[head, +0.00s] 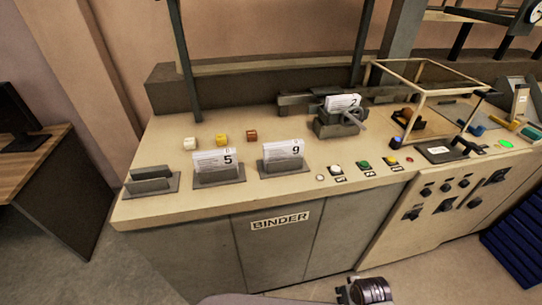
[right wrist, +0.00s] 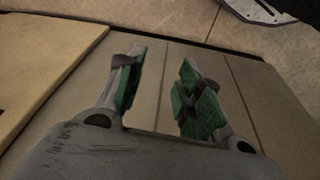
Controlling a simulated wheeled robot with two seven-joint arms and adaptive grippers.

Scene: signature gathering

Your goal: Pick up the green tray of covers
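I cannot make out a green tray of covers in either view. A small green item (head: 531,133) at the right edge of the counter is too small and cut off to identify. My right gripper (head: 365,291) is low at the bottom of the head view, in front of the binder bench and below its top. In the right wrist view its two green-padded fingers (right wrist: 160,85) stand apart with nothing between them. My left gripper is not in view.
The binder bench (head: 140,212) carries card holders (head: 219,176), small blocks (head: 222,139), buttons and a clamp device (head: 336,122). A framed machine (head: 419,93) stands to the right. A blue slatted object (head: 515,245) is at lower right. A wooden desk (head: 35,160) is at left.

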